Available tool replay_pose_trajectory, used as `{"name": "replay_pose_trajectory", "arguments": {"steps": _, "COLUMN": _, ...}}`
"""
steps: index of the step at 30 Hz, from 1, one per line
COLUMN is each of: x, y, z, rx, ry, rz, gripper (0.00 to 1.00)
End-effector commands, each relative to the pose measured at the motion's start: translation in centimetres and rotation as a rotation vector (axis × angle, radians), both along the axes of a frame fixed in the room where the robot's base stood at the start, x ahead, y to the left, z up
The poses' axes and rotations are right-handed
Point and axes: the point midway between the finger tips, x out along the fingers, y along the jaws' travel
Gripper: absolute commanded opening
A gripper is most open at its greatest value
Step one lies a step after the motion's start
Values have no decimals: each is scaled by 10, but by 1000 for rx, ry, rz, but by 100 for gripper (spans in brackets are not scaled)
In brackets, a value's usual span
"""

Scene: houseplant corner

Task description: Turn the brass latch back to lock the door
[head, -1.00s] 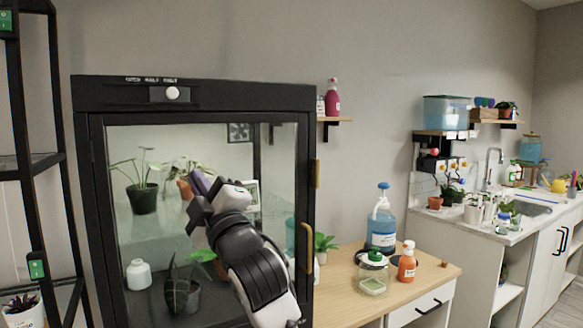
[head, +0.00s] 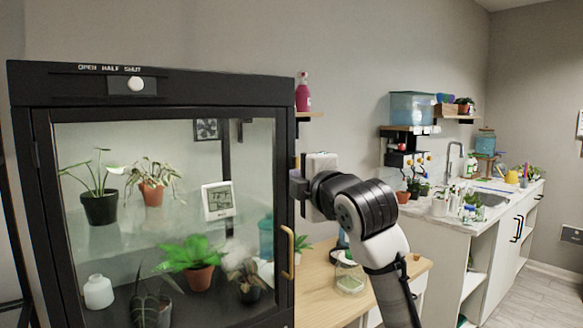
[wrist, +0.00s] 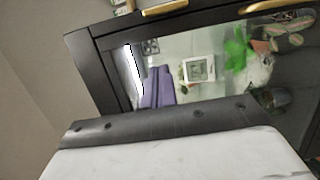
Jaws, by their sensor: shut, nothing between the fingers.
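The glass-doored cabinet (head: 165,112) stands at left with its door closed against the frame. The brass latch (wrist: 163,8) shows at the top of the wrist view, lying along the door's edge. In the head view my gripper hides most of the latch. The curved brass door handle (head: 289,252) is below it; it also shows in the wrist view (wrist: 275,4). My gripper (head: 295,182) is shut and empty, in front of the door's right edge near the latch.
Potted plants (head: 199,266) and a white gauge (head: 217,201) are behind the glass. A wooden counter (head: 318,290) with a lidded jar (head: 350,275) stands right of the cabinet, below my arm. The sink counter (head: 440,222) is farther right.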

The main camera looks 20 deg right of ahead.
Motion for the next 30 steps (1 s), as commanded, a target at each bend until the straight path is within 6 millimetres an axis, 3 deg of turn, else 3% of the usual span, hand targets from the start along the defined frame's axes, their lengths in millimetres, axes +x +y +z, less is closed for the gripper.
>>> {"name": "replay_pose_trajectory", "arguments": {"steps": 8, "x": 18, "y": 2, "z": 2, "rx": 3, "ry": 0, "rz": 2, "gripper": 0}}
{"name": "replay_pose_trajectory", "arguments": {"steps": 20, "x": 100, "y": 11, "z": 3, "rx": 2, "ry": 2, "rz": 1, "gripper": 0}}
{"name": "replay_pose_trajectory", "arguments": {"steps": 24, "x": 108, "y": -11, "z": 3, "rx": 4, "ry": 0, "rz": -3, "gripper": 0}}
{"name": "replay_pose_trajectory", "arguments": {"steps": 30, "x": 113, "y": -25, "z": 1, "rx": 1, "ry": -1, "rz": 0, "gripper": 0}}
